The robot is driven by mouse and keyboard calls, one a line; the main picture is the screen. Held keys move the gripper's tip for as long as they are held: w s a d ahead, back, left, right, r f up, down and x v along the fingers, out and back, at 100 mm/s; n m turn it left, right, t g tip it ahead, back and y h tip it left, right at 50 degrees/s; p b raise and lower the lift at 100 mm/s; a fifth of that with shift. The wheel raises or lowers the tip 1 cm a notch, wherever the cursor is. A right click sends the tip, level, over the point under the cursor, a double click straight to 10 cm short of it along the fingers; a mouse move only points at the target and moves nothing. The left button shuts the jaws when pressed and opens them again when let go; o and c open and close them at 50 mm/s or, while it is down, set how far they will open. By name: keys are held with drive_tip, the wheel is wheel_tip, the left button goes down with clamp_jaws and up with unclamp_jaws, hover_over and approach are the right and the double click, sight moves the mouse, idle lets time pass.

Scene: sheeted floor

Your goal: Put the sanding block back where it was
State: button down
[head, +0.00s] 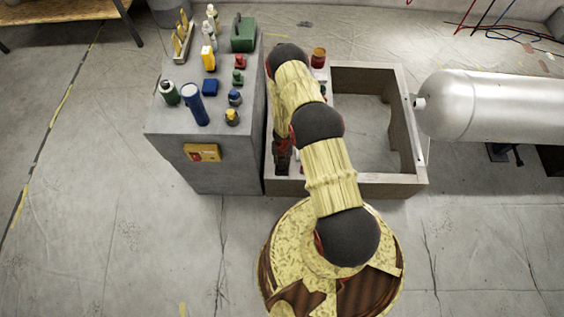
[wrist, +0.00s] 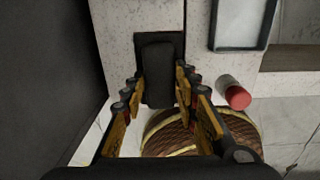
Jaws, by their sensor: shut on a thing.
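My gripper (wrist: 157,88) points down, its two fingers on either side of a dark block, which I take to be the sanding block (wrist: 158,72). It is shut on this block. Behind the block is a dark rectangular patch (wrist: 145,38) on the pale surface; I cannot tell whether it is a recess or a shadow, or whether the block touches it. In the head view my gripper (head: 283,152) is low at the left wall of the open box frame (head: 345,187), partly covered by my arm. The block cannot be made out there.
A grey cabinet (head: 222,165) stands left of the frame, crowded with bottles and small items. A blue bottle (head: 194,105) is near its front. A red-ended cylinder (wrist: 237,95) and a dark-rimmed tray (wrist: 243,47) lie right of my gripper. A silver tank (head: 490,105) is at right.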

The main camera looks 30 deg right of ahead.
sight(282, 162)
drive_tip(key=c, duration=1.4)
unclamp_jaws()
drive_tip(key=shift+w, duration=0.1)
drive_tip(key=shift+r, duration=0.1)
wheel_tip(282, 162, up, 12)
drive_tip(key=p, duration=0.6)
